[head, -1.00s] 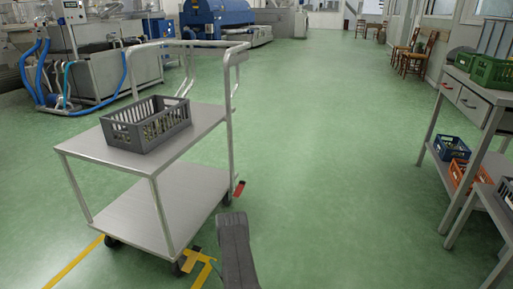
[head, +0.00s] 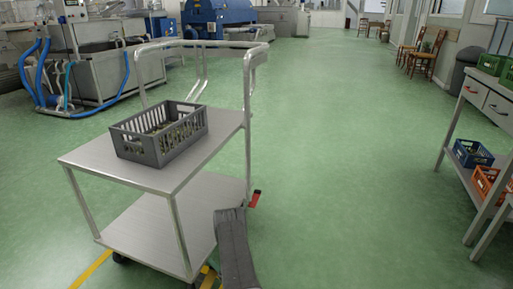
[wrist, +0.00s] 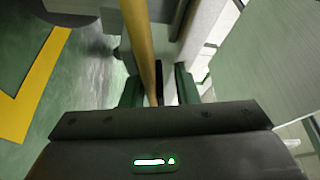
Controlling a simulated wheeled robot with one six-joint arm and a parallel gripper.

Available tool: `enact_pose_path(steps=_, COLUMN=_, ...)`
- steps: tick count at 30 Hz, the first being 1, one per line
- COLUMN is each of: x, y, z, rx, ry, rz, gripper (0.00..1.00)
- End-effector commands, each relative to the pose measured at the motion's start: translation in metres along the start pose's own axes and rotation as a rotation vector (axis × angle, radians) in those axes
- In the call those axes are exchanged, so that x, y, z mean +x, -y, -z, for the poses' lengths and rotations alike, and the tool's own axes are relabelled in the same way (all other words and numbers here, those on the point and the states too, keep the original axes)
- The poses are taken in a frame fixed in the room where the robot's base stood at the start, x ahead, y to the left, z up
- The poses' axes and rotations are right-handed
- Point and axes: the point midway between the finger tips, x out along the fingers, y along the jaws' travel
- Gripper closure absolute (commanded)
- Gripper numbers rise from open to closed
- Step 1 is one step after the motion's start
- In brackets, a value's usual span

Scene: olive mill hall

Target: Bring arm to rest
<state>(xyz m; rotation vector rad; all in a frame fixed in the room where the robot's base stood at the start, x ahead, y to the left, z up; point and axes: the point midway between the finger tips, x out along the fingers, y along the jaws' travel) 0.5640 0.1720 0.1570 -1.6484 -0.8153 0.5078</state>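My gripper (wrist: 158,90) shows in the wrist view with its two dark green fingers apart. A yellowish pole (wrist: 138,35) runs down the picture between or beyond them; I cannot tell how far off it is. There is a gap beside it and nothing appears clamped. In the head view only a dark grey link of my arm shows at the bottom, in front of the cart's right side. The gripper itself is outside that view.
A two-shelf metal cart (head: 85,160) stands close ahead on the left, carrying a grey crate (head: 140,148) of olives. At right is a bench (head: 480,100) with a blue crate (head: 472,153) and an orange crate (head: 487,185) below. Green floor (head: 330,150) lies clear between them.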

Motion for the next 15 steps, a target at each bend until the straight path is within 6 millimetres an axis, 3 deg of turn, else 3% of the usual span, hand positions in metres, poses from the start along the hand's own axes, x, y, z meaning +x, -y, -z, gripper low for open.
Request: enact_pose_path(steps=15, x=0.001, y=-0.0111, z=0.0027, rx=0.202, ry=-0.001, rz=-0.084, gripper=0.73)
